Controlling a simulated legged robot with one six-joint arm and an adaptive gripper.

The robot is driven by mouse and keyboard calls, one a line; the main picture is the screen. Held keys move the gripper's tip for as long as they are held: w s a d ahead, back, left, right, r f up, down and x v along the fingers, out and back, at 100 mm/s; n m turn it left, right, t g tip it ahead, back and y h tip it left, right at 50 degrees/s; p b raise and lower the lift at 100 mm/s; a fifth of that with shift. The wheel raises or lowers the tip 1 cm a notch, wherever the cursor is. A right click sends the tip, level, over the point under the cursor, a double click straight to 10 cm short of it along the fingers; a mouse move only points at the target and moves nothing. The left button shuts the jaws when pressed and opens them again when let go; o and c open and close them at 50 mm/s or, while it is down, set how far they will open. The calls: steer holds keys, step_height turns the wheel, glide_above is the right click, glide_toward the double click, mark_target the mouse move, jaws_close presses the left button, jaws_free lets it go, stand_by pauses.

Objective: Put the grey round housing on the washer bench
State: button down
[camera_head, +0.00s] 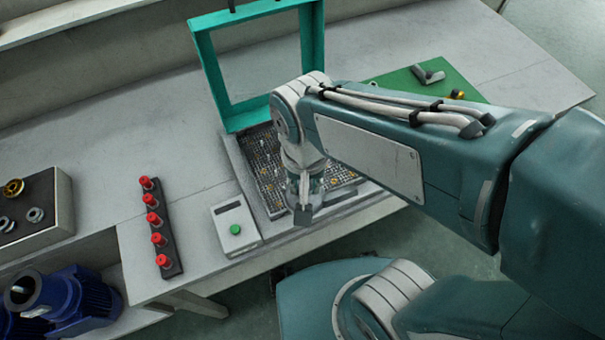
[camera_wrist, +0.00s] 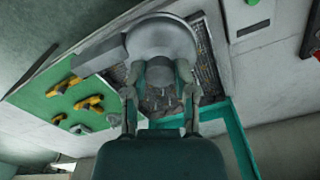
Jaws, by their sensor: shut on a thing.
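My gripper (camera_wrist: 159,76) is shut on the grey round housing (camera_wrist: 165,36) in the wrist view. Its fingers lie on both sides of the housing's short round neck. A block-shaped outlet sticks out to the left from the housing's round body. In the head view, my gripper (camera_head: 306,186) is over the front part of a mesh tray in the light grey bench (camera_head: 190,160). Only a small grey part of the housing (camera_head: 303,215) shows there, near the tray's front edge. My arm and gripper hide the rest. I cannot tell whether the housing touches the tray.
A teal frame (camera_head: 205,62) stands up behind the mesh tray (camera_head: 243,160), which holds small yellowish bits. A white box with a green button (camera_head: 235,226) and a row of red knobs (camera_head: 158,238) are to the left. A green mat with parts (camera_head: 398,80) lies right.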

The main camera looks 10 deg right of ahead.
steer(key=shift+r, duration=2.35)
